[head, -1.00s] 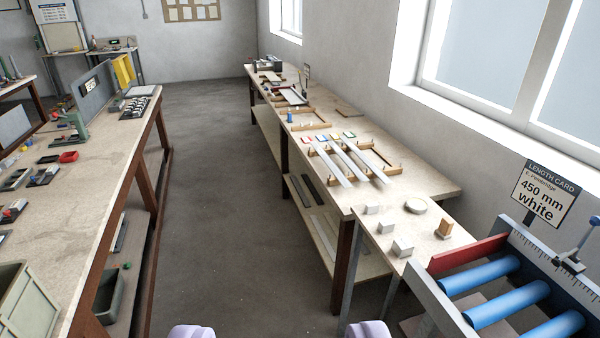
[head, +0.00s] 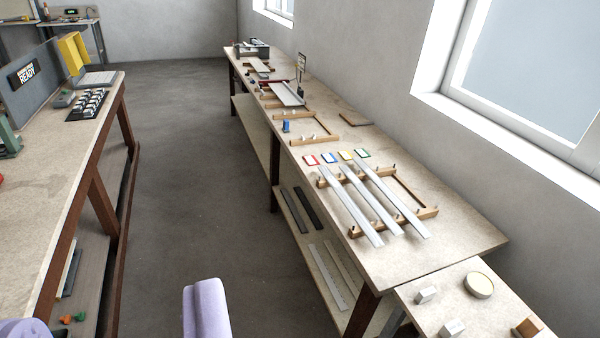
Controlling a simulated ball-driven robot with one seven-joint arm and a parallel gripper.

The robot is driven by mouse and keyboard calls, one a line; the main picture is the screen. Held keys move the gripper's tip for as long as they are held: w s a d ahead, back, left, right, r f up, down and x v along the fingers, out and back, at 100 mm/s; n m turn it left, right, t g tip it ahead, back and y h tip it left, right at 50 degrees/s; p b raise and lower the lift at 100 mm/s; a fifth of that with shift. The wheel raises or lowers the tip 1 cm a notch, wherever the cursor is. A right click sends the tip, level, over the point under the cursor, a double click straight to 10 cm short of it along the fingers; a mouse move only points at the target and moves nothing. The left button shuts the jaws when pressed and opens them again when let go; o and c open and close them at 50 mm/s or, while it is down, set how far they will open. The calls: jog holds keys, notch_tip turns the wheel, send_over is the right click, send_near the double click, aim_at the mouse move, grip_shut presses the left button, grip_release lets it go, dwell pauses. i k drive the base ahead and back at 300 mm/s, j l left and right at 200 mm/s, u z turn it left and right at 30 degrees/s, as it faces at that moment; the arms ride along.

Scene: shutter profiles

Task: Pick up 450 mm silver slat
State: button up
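Three long silver slats lie side by side across a wooden rack on the right-hand bench: a left one (head: 350,206), a middle one (head: 372,203) and a right one (head: 394,201). I cannot read their lengths, so I cannot tell which is 450 mm. The wooden rack (head: 425,213) has small pegs and an empty part on its right. My gripper (head: 115,318) shows only as two pale lavender fingers at the bottom edge, spread wide with nothing between them. It is over the aisle floor, left of the bench and apart from the slats.
Coloured cards (head: 345,156) lie behind the rack. The right-hand bench (head: 450,240) has a lower shelf with dark slats (head: 309,207) and pale slats (head: 328,277). A small table with white blocks (head: 427,295) stands at its near end. The left bench (head: 60,180) borders the clear aisle (head: 185,150).

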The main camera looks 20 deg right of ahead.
aim_at(381, 211)
jog(key=i+j, duration=0.1)
jog(key=i, duration=1.75)
jog(key=i+z, duration=0.9)
jog(key=i+l+z, duration=0.1)
jog(key=i+z, duration=0.85)
jog(key=k, duration=0.1)
